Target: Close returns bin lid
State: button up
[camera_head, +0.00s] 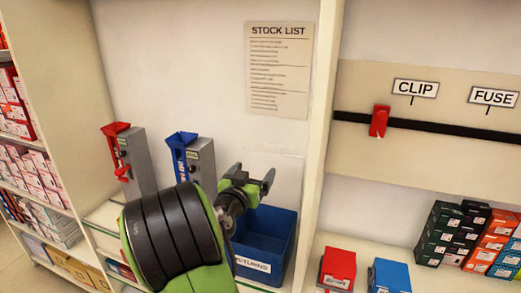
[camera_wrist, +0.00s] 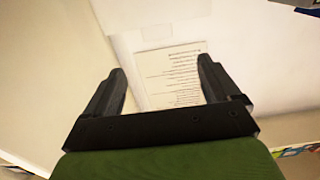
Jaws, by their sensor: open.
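The blue returns bin (camera_head: 273,236) stands on the shelf in the head view, right of my arm. Its label is partly hidden by my arm, and its top looks open. A faint pale edge shows on the wall above it; I cannot tell whether this is a clear raised lid. My gripper (camera_head: 254,176) is above the bin's back left, in front of the wall. In the wrist view, my gripper (camera_wrist: 161,82) is open and empty, with its two dark fingers apart and a printed sheet (camera_wrist: 172,76) behind them.
Two grey dispensers, one with red parts (camera_head: 136,160) and one with blue (camera_head: 200,165), stand left of the bin. An upright post (camera_head: 318,130) rises to its right. Red (camera_head: 338,268) and blue (camera_head: 389,275) boxes sit beyond it. A stock list (camera_head: 279,70) hangs above.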

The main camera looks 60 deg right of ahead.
aim_at(272, 148)
jog(key=d+p, duration=0.1)
jog(key=d, duration=0.3)
jog(key=w+d+p, duration=0.1)
jog(key=d+p, duration=0.1)
jog(key=d, duration=0.3)
jog(key=d+p, duration=0.1)
jog(key=d, duration=0.3)
jog(key=shift+w+d+r+p, duration=0.2)
jog(key=shift+d+r+p, duration=0.05)
jog(key=shift+p, duration=0.1)
jog(key=shift+w+d+f, duration=0.15)
jog(key=shift+w+d, duration=0.05)
jog(key=shift+d, duration=0.3)
jog(key=c, duration=1.5)
jog(key=shift+f, duration=0.1)
